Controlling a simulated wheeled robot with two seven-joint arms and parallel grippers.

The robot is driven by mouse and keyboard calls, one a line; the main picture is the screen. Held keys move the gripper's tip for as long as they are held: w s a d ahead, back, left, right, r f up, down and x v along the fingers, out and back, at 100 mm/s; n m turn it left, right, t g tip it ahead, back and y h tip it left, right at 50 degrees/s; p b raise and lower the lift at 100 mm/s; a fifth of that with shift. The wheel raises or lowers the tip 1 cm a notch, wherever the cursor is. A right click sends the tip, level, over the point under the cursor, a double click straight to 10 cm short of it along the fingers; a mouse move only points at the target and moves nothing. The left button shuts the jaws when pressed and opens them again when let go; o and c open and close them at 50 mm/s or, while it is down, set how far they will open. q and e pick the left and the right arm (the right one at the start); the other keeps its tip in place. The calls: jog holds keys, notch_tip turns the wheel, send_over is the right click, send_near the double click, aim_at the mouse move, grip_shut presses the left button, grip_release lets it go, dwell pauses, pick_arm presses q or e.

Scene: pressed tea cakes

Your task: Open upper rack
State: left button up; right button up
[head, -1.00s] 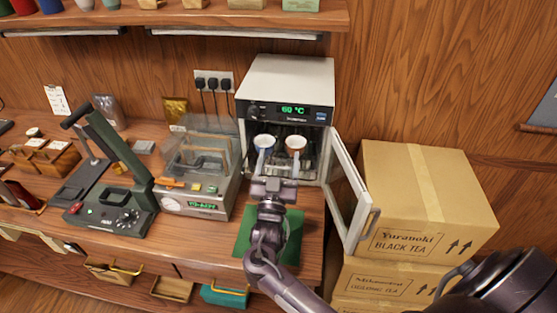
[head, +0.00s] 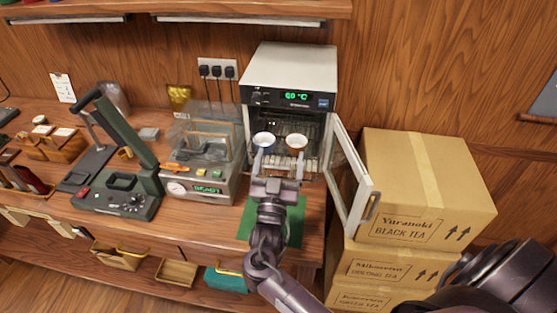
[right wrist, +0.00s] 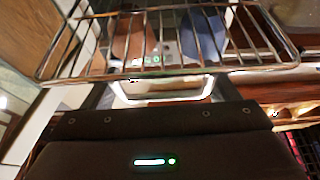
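The small oven (head: 292,62) shows 60 °C and its glass door (head: 348,175) stands open to the right. A wire rack (head: 312,128) shows inside it; in the right wrist view a wire rack (right wrist: 290,58) fills the top. A blue cup (head: 264,141) and a brown cup (head: 297,143) with white insides stand in the oven's mouth. My right gripper (head: 279,160) is just in front of them. Its two fingers are spread wide, with their tips near the cups. Their contact with the rack is hidden. My left gripper is out of view.
Cartons (head: 420,185) are stacked right of the oven, close behind the open door. A clear-lidded machine (head: 200,165) and a dark green press (head: 120,170) stand on the left of the counter. A green mat (head: 294,225) lies under my right gripper.

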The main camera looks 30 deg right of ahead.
jog(key=shift+s+a+f, duration=0.2)
jog(key=shift+s+f, duration=0.05)
jog(key=b+v, duration=0.3)
jog(key=v, duration=0.4)
jog(key=shift+s+a, duration=0.1)
jog(key=shift+s, duration=0.1)
dwell(0.3)
